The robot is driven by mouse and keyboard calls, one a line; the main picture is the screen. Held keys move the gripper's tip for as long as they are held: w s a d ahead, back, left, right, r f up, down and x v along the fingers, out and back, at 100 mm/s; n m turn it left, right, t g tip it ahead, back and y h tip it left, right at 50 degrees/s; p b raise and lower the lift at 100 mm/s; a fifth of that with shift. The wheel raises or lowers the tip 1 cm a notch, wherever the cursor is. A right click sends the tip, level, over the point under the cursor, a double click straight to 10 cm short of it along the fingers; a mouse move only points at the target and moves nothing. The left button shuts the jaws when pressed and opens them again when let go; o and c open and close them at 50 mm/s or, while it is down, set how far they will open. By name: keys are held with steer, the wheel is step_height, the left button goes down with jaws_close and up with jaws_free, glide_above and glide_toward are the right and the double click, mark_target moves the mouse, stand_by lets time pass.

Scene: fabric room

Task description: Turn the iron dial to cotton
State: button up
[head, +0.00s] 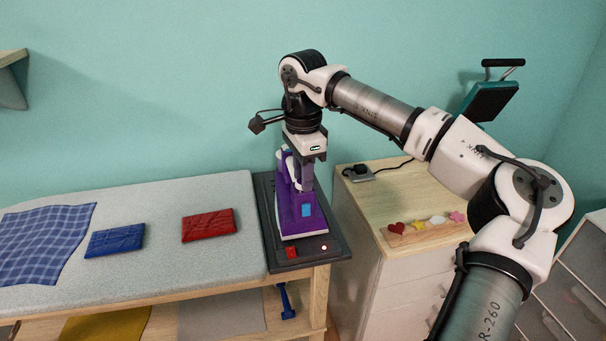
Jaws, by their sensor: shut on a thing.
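The purple and white iron (302,216) sits on a dark rest at the right end of the ironing board, with a small blue panel on its body. My gripper (304,186) points straight down over the iron, its fingers at the upper part of the iron. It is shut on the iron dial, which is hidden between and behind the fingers. The dial's marks and setting cannot be read from here.
Folded red (209,225) and blue (115,240) cloths lie on the grey board (160,220). A wooden-topped cabinet (385,196) with small shapes stands to the right, beneath my arm.

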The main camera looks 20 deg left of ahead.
steer(key=m+b, duration=0.1)
steer(key=m, duration=0.5)
steer(key=m+b, duration=0.1)
steer(key=m, duration=0.5)
steer(key=shift+m, duration=0.3)
steer(key=m+b, duration=0.1)
steer(key=m, duration=0.5)
steer(key=shift+m, duration=0.3)
steer(key=m+b, duration=0.1)
steer(key=m, duration=0.5)
steer(key=shift+m, duration=0.3)
steer(key=o, duration=1)
